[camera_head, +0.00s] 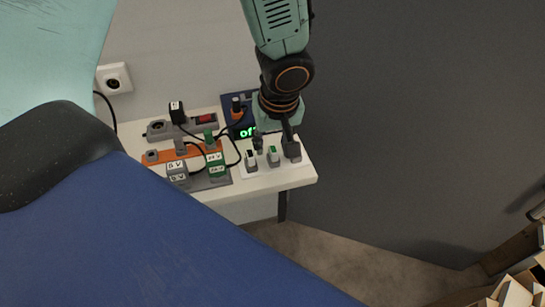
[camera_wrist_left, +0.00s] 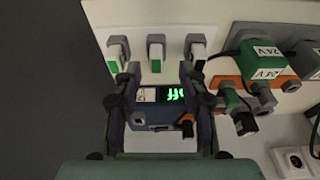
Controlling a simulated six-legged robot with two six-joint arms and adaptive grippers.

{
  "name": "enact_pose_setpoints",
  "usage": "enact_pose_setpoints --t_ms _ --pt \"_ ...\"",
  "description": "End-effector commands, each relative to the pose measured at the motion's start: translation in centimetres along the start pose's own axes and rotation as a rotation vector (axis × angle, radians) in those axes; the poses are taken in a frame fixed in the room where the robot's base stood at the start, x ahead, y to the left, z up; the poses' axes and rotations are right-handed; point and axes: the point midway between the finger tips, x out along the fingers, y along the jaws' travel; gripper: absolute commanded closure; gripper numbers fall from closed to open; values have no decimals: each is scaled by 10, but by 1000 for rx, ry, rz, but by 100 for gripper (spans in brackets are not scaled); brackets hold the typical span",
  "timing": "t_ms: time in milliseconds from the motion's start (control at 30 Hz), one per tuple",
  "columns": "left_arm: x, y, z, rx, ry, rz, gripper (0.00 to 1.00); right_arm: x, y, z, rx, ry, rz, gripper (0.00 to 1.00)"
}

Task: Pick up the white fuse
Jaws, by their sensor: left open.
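Three small fuse-like blocks stand in a row on a white plate at the table's right end, and I cannot tell for sure which is the white fuse. The wrist view shows all three: left (camera_wrist_left: 118,50), middle (camera_wrist_left: 156,50), right (camera_wrist_left: 196,48). My left gripper (camera_head: 275,143) is open above the plate; in the wrist view its fingertips (camera_wrist_left: 160,75) stand apart, with nothing visibly held.
A blue box with a green "off" display (camera_wrist_left: 160,107) sits beside the plate. A wall socket (camera_head: 114,79) is behind. Cartons lie at lower right.

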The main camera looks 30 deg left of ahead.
Motion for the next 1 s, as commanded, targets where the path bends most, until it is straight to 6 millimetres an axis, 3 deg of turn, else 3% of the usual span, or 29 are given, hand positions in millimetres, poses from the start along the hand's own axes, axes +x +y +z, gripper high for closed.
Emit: enact_pose_setpoints --t_ms 33,167,500,1000 --pt "11 1 0 0 0 1 58 8 0 0 0 0 0 100" --pt "23 2 0 0 0 0 58 15 0 0 0 -1 0 100" --pt "26 4 -1 1 1 0 58 15 0 0 1 0 0 100" --pt "25 4 -1 1 1 0 100 15 0 0 0 0 0 100"
